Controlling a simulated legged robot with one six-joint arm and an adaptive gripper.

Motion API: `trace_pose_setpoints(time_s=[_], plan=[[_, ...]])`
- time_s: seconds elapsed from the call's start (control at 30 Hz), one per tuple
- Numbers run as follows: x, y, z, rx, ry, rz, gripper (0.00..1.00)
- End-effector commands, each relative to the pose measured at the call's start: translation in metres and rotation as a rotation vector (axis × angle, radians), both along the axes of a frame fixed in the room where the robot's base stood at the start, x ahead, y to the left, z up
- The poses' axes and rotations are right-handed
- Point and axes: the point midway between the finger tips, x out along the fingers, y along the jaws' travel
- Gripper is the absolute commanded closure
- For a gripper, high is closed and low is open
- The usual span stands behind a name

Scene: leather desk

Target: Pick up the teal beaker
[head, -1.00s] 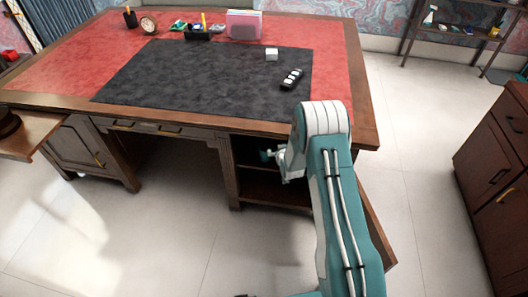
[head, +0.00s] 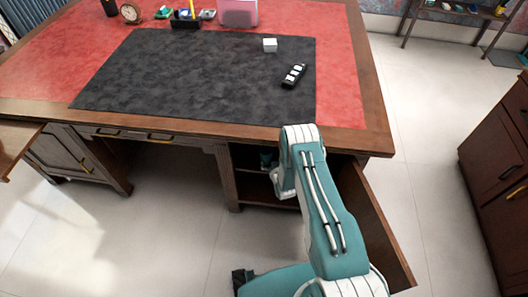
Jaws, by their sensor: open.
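A small teal shape (head: 268,159) shows in the dark open compartment under the right side of the desk, just left of my arm. It is small and partly hidden by the arm, so I cannot tell whether it is the teal beaker or part of my own wrist. No other possible teal beaker is clear. My arm reaches forward to the desk's front edge and bends down before the compartment. My gripper is hidden behind the arm, and its fingers cannot be made out.
An open cabinet door (head: 375,225) stands just right of my arm. A wooden cabinet (head: 495,160) is farther right. Floor is clear between.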

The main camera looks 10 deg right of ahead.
Motion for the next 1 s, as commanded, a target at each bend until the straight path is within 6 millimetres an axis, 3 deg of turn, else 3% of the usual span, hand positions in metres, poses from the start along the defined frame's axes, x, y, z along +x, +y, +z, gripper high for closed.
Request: trace_pose_setpoints(time_s=[0.3, 0.57, 1.0], plan=[[0.037, 0.003, -0.015, -0.001, -0.001, 0.000, 0.00], [0.051, 0.004, -0.020, -0.001, 0.000, 0.000, 0.00], [0.089, 0.007, -0.035, -0.001, 0.000, 0.000, 0.00]])
